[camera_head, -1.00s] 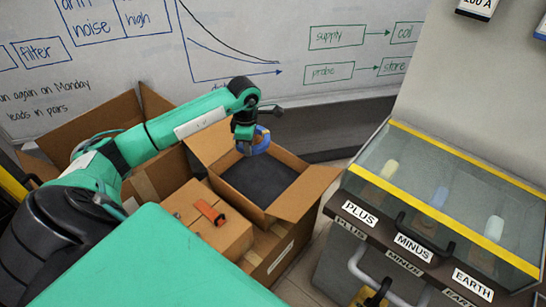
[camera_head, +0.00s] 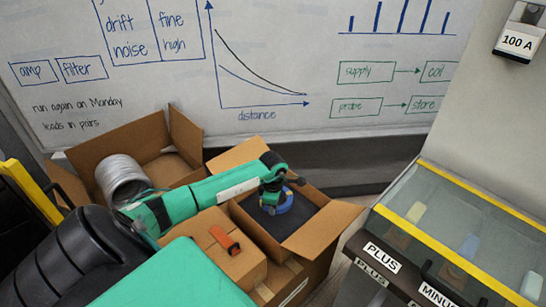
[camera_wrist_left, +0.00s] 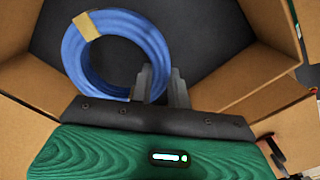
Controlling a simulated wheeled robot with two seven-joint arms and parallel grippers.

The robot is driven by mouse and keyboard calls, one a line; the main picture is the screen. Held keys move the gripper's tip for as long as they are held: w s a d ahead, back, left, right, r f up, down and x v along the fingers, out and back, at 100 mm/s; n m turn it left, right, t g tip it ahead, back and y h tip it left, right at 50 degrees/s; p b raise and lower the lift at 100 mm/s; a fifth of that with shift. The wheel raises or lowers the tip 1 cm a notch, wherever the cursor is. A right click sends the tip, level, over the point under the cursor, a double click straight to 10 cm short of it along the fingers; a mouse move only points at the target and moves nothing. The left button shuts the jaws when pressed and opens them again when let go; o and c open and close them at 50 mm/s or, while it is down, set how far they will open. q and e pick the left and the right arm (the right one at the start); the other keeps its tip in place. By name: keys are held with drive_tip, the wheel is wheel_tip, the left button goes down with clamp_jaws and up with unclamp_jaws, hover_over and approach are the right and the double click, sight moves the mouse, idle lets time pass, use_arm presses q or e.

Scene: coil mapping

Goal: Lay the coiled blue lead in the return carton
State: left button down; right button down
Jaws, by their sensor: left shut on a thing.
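The coiled blue lead (camera_head: 286,203) is a ring with a tan band. It also shows in the left wrist view (camera_wrist_left: 74,62). My left gripper (camera_head: 271,201) is shut on the near right side of the coil; its fingers show in the left wrist view (camera_wrist_left: 164,84). The open carton (camera_head: 326,226) has brown walls and a dark floor (camera_wrist_left: 205,35), and its flaps are spread. The gripper and coil are inside the carton's opening, over the dark floor. I cannot tell whether the coil touches the floor. My right gripper is not in view.
A closed brown box (camera_head: 245,266) with an orange object (camera_head: 225,240) on it stands left of the carton. Another open box (camera_head: 165,168) at the back left has a silver hose (camera_head: 122,178) at it. A glass-topped case (camera_head: 400,190) stands at the right.

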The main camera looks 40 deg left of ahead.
use_arm(q)
wheel_tip(320, 180, down, 4)
drive_tip(key=shift+r, duration=0.1)
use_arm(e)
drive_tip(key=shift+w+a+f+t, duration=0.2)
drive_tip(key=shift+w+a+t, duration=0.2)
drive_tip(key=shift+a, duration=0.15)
use_arm(q)
drive_tip(key=shift+b, duration=0.3)
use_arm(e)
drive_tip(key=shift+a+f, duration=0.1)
use_arm(q)
drive_tip(key=c, duration=1.3)
unclamp_jaws()
drive_tip(key=shift+c, duration=0.2)
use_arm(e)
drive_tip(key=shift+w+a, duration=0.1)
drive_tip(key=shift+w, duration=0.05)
